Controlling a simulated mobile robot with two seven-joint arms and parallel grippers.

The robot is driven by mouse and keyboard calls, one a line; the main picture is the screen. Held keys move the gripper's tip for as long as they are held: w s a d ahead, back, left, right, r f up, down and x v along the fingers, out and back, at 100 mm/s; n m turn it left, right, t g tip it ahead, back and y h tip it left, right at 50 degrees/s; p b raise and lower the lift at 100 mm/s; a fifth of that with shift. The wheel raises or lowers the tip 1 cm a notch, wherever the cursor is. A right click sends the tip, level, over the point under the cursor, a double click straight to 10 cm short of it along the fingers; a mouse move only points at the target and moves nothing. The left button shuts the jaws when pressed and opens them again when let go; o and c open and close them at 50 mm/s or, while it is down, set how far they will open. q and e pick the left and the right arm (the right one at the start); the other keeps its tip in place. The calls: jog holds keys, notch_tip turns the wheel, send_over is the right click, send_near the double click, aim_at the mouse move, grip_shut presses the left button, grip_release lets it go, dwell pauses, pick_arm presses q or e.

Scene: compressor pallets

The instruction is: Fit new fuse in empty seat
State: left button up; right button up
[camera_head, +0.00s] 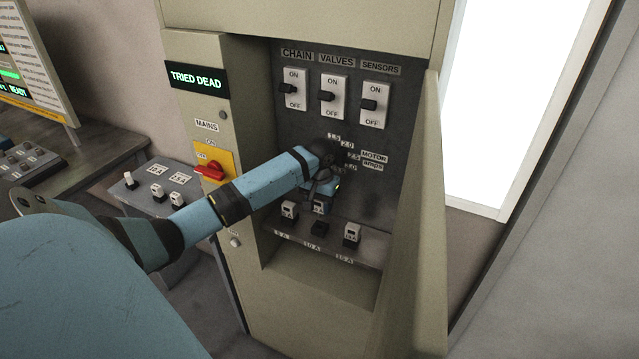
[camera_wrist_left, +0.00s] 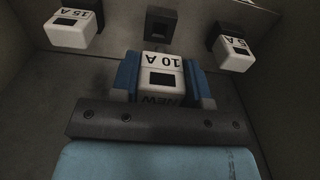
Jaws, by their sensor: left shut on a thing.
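My left gripper (camera_head: 320,197) is inside the open cabinet, shut on a white fuse (camera_head: 321,207). In the left wrist view the gripper (camera_wrist_left: 162,85) has its blue fingers on both sides of this fuse (camera_wrist_left: 162,65), which reads "10 A" and "NEW". The empty seat (camera_head: 318,229) is a dark block above the "10 A" label. It also shows in the left wrist view (camera_wrist_left: 162,26), just beyond the held fuse and apart from it in the picture. My right gripper is not in view.
The 5 A fuse (camera_head: 289,209) and 15 A fuse (camera_head: 352,233) flank the empty seat closely. Three switches (camera_head: 327,96) are above. The red mains handle (camera_head: 209,171) is on the left post. The open cabinet door (camera_head: 418,220) bounds the right. A side shelf (camera_head: 135,197) holds several small parts.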

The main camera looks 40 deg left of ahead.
aim_at(320, 216)
pick_arm(q)
jog(key=shift+f, duration=1.35)
dwell(1.0)
jog(key=shift+f, duration=0.9)
jog(key=shift+f, duration=0.75)
